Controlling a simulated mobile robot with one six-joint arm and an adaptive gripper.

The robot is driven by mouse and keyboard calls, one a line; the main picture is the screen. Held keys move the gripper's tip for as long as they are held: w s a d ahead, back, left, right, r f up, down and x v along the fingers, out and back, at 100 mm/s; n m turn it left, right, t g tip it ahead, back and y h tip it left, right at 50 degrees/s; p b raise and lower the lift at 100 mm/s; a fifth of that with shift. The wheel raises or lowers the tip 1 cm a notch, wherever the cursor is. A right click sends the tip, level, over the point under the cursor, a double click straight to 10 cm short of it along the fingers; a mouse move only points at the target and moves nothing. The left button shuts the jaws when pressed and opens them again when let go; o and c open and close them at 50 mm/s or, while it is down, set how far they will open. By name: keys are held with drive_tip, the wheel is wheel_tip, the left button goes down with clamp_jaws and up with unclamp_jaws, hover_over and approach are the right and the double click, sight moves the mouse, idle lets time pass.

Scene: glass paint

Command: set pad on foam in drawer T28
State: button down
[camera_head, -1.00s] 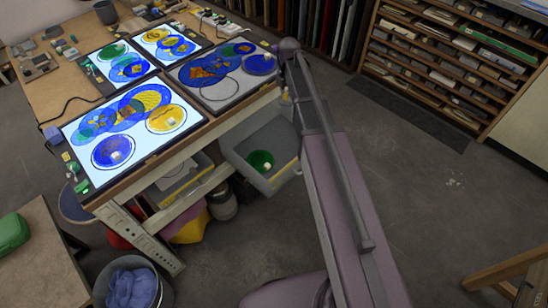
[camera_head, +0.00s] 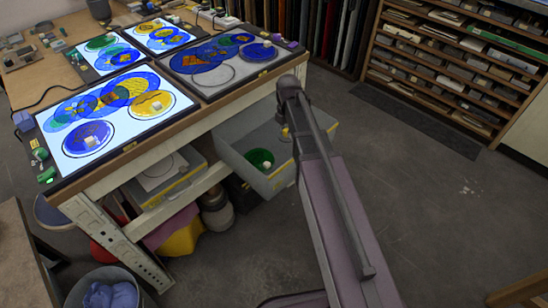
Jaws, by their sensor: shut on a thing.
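An open grey drawer (camera_head: 228,161) with a yellow strip on its front juts out from under the workbench. A green glass disc (camera_head: 258,157) with a small white block on it lies inside. The drawer's lining looks pale grey; I cannot make out the foam as a separate piece or read a label. My gripper (camera_head: 285,132) hangs at the end of my arm over the right part of the drawer, mostly hidden behind the arm. It is shut on a small pale thing, seemingly the pad, of which only a bit shows. I cannot tell its height above the drawer.
Lit light panels (camera_head: 115,121) with painted blue and yellow glass discs cover the workbench (camera_head: 28,92) above the drawer. A slotted rack (camera_head: 450,70) stands at the right. The floor (camera_head: 430,210) between is clear.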

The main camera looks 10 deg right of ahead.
drive_tip(key=s+f+b, duration=0.1)
drive_tip(key=f+b, duration=0.1)
drive_tip(key=s+f+b, duration=0.1)
drive_tip(key=f+b, duration=0.1)
drive_tip(key=f, duration=0.1)
drive_tip(key=s+f+b, duration=0.1)
drive_tip(key=f+b, duration=0.2)
drive_tip(key=shift+s+a+f, duration=0.1)
drive_tip(key=shift+a+f, duration=0.15)
drive_tip(key=b, duration=0.2)
hover_over(279, 142)
drive_tip(key=w+d, duration=0.2)
drive_tip(key=shift+d+f, duration=0.15)
drive_tip(key=shift+f, duration=0.55)
drive_tip(key=shift+f, duration=0.15)
drive_tip(key=shift+f+b, duration=1.55)
drive_tip(key=shift+f, duration=0.1)
drive_tip(key=shift+f, duration=0.1)
drive_tip(key=c, duration=0.5)
unclamp_jaws()
